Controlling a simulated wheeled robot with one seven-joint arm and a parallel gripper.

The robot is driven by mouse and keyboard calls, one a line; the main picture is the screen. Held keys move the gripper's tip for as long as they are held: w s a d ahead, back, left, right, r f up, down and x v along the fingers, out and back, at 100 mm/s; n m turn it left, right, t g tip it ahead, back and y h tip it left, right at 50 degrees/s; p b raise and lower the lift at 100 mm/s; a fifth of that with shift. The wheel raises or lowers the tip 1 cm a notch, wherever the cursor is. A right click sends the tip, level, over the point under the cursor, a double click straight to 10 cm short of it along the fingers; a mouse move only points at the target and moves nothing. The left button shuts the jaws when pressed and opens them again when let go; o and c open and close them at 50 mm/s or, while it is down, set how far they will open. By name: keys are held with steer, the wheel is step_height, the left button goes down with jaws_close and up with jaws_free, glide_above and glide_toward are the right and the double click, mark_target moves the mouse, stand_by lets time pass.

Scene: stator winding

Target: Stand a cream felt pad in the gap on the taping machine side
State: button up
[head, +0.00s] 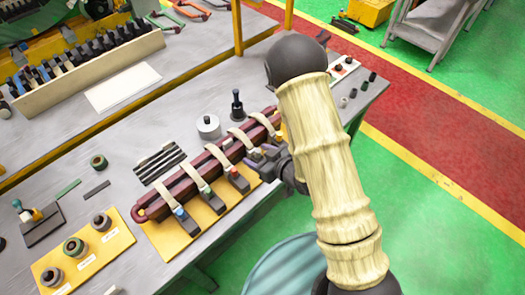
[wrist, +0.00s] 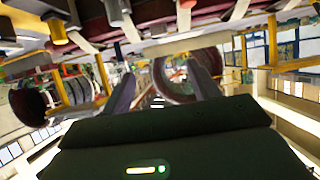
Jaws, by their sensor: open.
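A long dark red coil bar (head: 178,190) lies on the grey bench with several cream bands (head: 193,177) across it. I cannot tell whether any of these is a felt pad. Clamp-like blocks (head: 238,180) stand along its near side. My gripper (head: 262,161) is at the near side of the bar, by the blocks, partly hidden by my arm. In the wrist view my gripper (wrist: 160,76) has its fingers apart, with nothing visibly held between them. Red and cream parts (wrist: 150,14) show above the fingers. The gap and the taping machine side cannot be made out clearly.
Dark strips (head: 158,162), a light cylinder (head: 208,127) and a black knobbed piece (head: 237,105) stand behind the bar. A yellow board (head: 85,255) with rings is at the near left. A white sheet (head: 123,87) lies further back. The bench edge is close to my arm.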

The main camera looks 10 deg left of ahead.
steer(key=shift+s+d+r+p, duration=0.1)
steer(key=shift+r+p, duration=0.15)
steer(key=shift+p, duration=0.2)
steer(key=s+d+p, duration=0.1)
steer(key=p, duration=0.2)
steer(key=shift+r+p, duration=0.15)
steer(key=shift+p, duration=0.25)
stand_by(0.4)
